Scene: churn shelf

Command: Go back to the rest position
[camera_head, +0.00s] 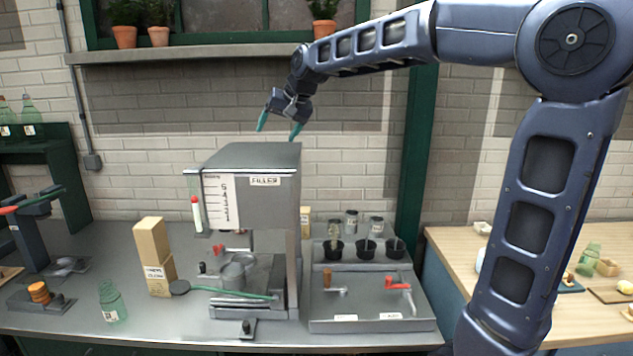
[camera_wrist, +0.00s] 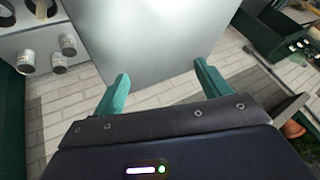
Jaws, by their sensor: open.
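My gripper (camera_head: 279,126) is raised above the grey filler machine (camera_head: 251,157), near its top at the back. Its two teal fingers are spread apart with nothing between them. In the wrist view my gripper (camera_wrist: 160,88) is also open and empty, with the machine's flat grey top (camera_wrist: 150,40) beyond the fingers. The fingertips look apart from the machine, though the exact gap is hard to judge. My arm reaches in from the right and bends high over the counter.
A wooden table (camera_head: 450,245) stands right. A shelf (camera_head: 215,50) with potted plants runs along the brick wall above.

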